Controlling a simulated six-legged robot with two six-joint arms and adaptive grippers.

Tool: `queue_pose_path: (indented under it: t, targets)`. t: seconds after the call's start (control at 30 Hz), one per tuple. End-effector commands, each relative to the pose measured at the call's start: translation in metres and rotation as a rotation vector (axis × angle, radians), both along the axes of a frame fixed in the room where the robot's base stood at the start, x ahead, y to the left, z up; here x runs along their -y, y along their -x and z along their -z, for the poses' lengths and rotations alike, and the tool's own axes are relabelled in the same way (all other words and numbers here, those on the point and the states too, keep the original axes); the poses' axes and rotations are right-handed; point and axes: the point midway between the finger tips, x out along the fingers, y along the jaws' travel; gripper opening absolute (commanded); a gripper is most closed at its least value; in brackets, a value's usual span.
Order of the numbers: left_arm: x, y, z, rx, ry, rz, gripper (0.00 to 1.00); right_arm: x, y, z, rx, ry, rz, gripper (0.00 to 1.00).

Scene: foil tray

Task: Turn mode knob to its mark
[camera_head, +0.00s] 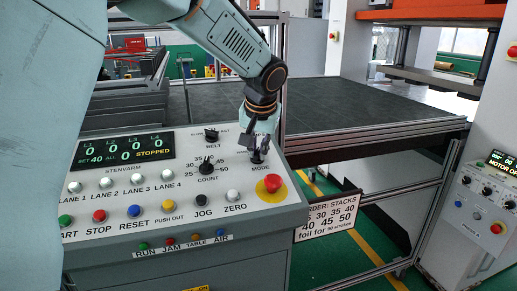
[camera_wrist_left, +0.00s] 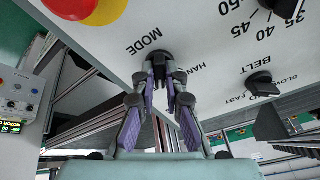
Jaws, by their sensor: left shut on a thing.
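The black mode knob (camera_head: 257,157) is at the right of the control panel (camera_head: 110,200), above the red stop button. My left gripper (camera_head: 257,148) comes down on it from above. In the left wrist view the gripper's two fingers (camera_wrist_left: 170,80) close around the mode knob (camera_wrist_left: 161,57), next to the printed word MODE. The fingers hide most of the knob, so I cannot tell which mark it points to. Part of the label "HAN" shows beside the fingers. My right gripper is not in view.
The belt knob (camera_head: 211,134) and count knob (camera_head: 206,166) are left of the mode knob. A red stop button (camera_head: 272,183) on a yellow base is just below it. Coloured buttons line the panel's front. A dark table (camera_head: 350,105) lies behind. A second control box (camera_head: 487,200) stands at right.

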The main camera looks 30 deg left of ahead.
Motion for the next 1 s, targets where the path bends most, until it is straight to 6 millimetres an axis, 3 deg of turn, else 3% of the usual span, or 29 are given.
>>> queue_pose_path:
  t: [0.63,0.67,0.7,0.9,1.0]
  targets:
    - [0.0003,0.0045,0.0051,-0.029,-0.007,0.046,0.00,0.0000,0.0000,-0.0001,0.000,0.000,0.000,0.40]
    - [0.0003,0.0045,0.0051,-0.029,-0.007,0.046,0.12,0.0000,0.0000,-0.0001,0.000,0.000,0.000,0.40]
    - [0.0004,0.0045,0.0051,-0.029,-0.007,0.046,0.15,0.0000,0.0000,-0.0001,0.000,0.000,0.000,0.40]
    - [0.0000,0.0028,0.0030,-0.022,-0.008,0.046,0.32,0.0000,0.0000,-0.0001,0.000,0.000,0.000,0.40]
    - [-0.0001,0.0022,0.0023,-0.019,-0.009,0.047,0.34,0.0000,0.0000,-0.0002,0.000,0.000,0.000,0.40]
